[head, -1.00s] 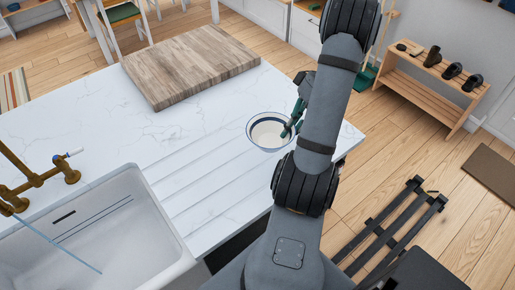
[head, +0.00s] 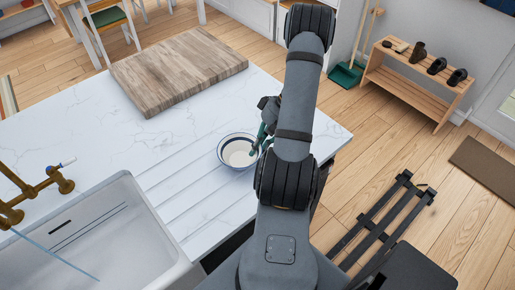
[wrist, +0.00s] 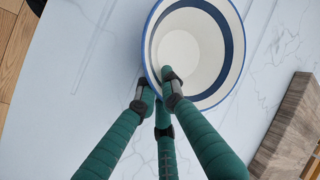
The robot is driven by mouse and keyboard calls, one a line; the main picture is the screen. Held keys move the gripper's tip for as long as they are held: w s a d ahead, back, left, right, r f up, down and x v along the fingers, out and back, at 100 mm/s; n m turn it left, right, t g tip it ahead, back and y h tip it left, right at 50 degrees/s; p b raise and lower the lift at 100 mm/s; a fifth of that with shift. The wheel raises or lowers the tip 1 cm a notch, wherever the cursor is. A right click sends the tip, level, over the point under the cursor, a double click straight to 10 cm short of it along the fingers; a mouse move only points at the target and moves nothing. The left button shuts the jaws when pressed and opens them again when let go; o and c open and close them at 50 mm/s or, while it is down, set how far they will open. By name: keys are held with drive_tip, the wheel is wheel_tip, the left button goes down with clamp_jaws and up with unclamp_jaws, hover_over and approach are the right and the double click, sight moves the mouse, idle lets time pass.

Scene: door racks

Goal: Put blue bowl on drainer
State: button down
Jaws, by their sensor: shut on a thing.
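The bowl (head: 238,151) is white with a blue rim and a dark blue band inside. It is upright or nearly so and looks empty. My gripper (head: 261,140) is shut on its rim, at the right side in the head view. In the wrist view, green fingers (wrist: 158,92) pinch the near edge of the bowl (wrist: 185,55), with one fingertip inside it. The drainer (head: 188,187) is the grooved part of the white counter beside the sink. The bowl appears over its right end; I cannot tell whether it touches the surface.
The white sink (head: 90,235) with a brass tap (head: 35,190) lies at the left. A thick wooden board (head: 180,70) lies on the counter behind the bowl, and also shows in the wrist view (wrist: 290,130). The grooved surface between bowl and sink is clear.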

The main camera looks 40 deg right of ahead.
drive_tip(key=shift+f, duration=0.2)
drive_tip(key=c, duration=1.9)
unclamp_jaws()
drive_tip(key=shift+r, duration=0.1)
drive_tip(key=b+v, duration=0.2)
drive_tip(key=v, duration=1)
drive_tip(key=shift+r, duration=0.15)
